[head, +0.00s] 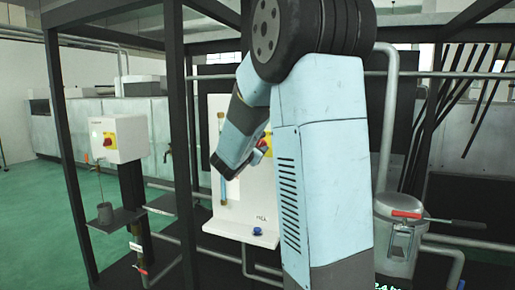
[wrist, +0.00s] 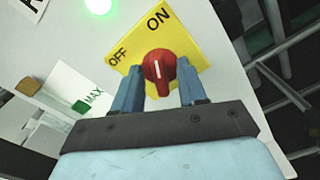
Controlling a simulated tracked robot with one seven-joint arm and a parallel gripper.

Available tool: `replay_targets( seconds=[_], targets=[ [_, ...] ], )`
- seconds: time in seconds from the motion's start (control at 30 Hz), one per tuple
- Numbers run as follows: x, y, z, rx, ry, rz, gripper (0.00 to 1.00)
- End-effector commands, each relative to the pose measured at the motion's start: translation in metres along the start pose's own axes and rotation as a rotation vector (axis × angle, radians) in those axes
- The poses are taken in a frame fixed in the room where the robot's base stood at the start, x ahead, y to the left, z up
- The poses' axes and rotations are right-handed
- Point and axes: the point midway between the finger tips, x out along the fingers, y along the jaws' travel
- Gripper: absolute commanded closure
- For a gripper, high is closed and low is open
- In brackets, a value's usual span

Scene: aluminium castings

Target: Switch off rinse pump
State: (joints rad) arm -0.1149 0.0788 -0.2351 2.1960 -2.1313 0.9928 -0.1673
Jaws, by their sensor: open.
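In the wrist view a red rotary knob (wrist: 159,70) sits on a yellow plate (wrist: 182,38) marked OFF and ON. The knob's white line points up, roughly towards the ON word. My gripper (wrist: 161,66) is open, with one blue finger on each side of the knob. I cannot tell whether either finger touches it. In the head view my arm hides most of the switch; a bit of red and yellow (head: 264,145) shows beside my wrist on the white panel (head: 233,218).
A green lamp (wrist: 99,5) glows above the plate. In the head view another white box (head: 125,135) carries a red and yellow switch. Dark frame posts (head: 180,120) and a grey tank (head: 396,240) stand nearby.

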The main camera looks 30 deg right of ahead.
Motion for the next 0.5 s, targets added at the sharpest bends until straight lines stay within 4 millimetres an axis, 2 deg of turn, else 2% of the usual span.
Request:
replay_targets(
  seconds=[0.1, 0.5],
  targets=[
    [-0.0002, 0.0000, -0.0001, 0.000, 0.000, 0.000, 0.60],
    [-0.0004, 0.0001, -0.0001, 0.000, 0.000, 0.000, 0.99]
  ],
)
